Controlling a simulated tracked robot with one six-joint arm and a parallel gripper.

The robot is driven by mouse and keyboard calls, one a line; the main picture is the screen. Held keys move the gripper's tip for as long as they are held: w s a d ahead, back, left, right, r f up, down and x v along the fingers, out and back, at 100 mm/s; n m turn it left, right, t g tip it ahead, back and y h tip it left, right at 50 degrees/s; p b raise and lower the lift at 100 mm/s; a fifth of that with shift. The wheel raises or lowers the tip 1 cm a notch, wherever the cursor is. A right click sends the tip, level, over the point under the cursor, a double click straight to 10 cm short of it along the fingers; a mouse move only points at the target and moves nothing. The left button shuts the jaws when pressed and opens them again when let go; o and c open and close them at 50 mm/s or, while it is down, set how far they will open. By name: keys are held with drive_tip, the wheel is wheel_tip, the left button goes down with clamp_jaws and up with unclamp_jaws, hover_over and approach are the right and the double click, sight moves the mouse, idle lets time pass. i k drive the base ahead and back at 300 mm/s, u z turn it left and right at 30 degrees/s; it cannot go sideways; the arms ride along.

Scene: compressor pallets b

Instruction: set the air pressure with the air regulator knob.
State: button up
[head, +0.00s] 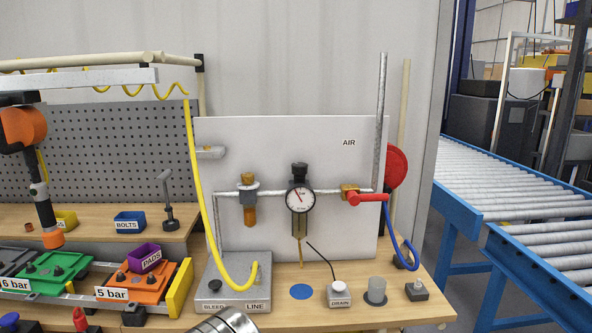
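The air regulator knob (300,171) is black and sits on top of the regulator, in front of the white AIR panel (345,235). A round white pressure gauge (300,200) is just below the knob. Its needle shows, but the scale is too small to read. A clear bowl with a yellowish tube hangs under the gauge. A silver cylindrical part (228,322) at the bottom edge looks like a piece of my arm. My gripper's fingers are not in view, and nothing visible touches the knob.
A red-handled valve (368,198) is right of the gauge, and a brown-bowled filter (249,205) is left. A yellow hose (196,180) curves down to the BLEED/LINE block (232,285). An orange tool (25,130) hangs at left. A roller conveyor (500,180) is at right.

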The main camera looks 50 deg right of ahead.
sight(298, 169)
drive_tip(key=u, duration=0.05)
drive_tip(key=i, duration=1)
drive_tip(key=z, duration=0.05)
